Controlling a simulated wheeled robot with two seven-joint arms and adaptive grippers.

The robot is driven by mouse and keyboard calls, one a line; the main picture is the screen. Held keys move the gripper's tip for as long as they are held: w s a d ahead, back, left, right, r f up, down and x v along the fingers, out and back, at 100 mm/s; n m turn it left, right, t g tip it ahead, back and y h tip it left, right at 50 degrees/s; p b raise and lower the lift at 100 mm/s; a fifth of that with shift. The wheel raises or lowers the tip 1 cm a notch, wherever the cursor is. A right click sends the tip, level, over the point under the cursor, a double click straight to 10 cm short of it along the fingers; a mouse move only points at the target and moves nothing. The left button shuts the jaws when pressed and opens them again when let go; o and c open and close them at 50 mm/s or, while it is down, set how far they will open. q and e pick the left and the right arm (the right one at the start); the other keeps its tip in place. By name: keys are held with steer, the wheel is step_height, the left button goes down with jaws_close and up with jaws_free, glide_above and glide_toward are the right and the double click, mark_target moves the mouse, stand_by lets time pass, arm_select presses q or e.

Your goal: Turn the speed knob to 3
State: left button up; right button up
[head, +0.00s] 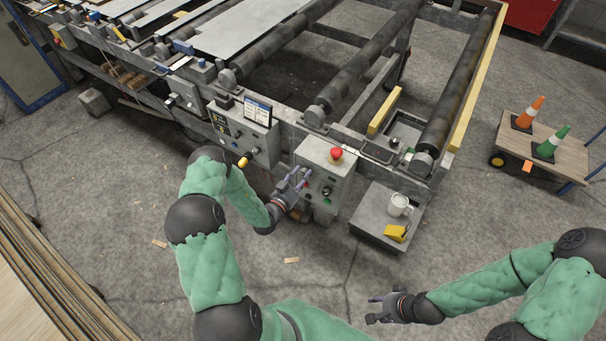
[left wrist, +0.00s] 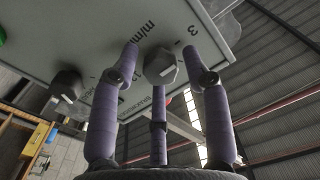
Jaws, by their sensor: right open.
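The grey control box (head: 318,155) has a red mushroom button on top and small controls on its front. I cannot make out where the knob points. My left gripper (head: 298,179) is at the front of the box. In the left wrist view its purple fingers (left wrist: 161,52) are spread on either side of the knob, with visible gaps. My right gripper (head: 373,308) is open and empty over the floor, lower right.
A second dark knob (left wrist: 66,86) is left of the first on the panel. A display box (head: 245,130) stands left of the control box. A grey stand (head: 375,221) with a white mug (head: 399,204) and a yellow object (head: 395,233) is on the right. Rollers lie behind.

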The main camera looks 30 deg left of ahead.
arm_select(q)
steer(key=shift+s+a+r+p, duration=0.1)
steer(key=shift+s+p, duration=0.25)
steer(key=shift+s, duration=0.55)
steer(key=shift+s+a+p, duration=0.15)
steer(key=shift+s+p, duration=0.35)
steer(key=shift+s, duration=1.65)
